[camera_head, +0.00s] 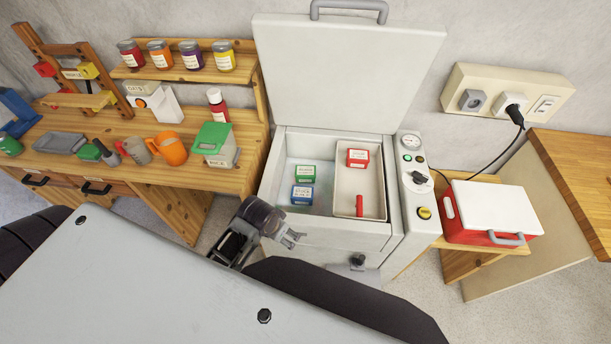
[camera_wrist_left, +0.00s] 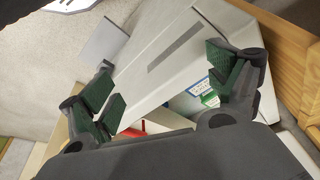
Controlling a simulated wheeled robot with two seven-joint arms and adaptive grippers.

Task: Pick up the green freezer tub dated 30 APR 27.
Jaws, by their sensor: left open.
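A green freezer tub (camera_head: 305,173) with a white label sits inside the open freezer (camera_head: 340,240), in its left part. Its date is too small to read. A blue tub (camera_head: 302,195) sits just in front of it. A red tub (camera_head: 357,157) stands in the white basket on the right. My left gripper (camera_head: 292,238) is open and empty, outside the freezer's front left edge, apart from the tubs. In the left wrist view, the open fingers (camera_wrist_left: 168,92) frame the freezer, with the green tub (camera_wrist_left: 210,99) partly hidden near the right finger. My right gripper does not show.
The freezer lid (camera_head: 345,75) stands open at the back. A red stick-like object (camera_head: 359,205) is in the basket (camera_head: 345,190). A control panel (camera_head: 416,175) lies right of the opening. A wooden bench (camera_head: 70,128) with jars and tools is left, a red-white cooler (camera_head: 490,212) right.

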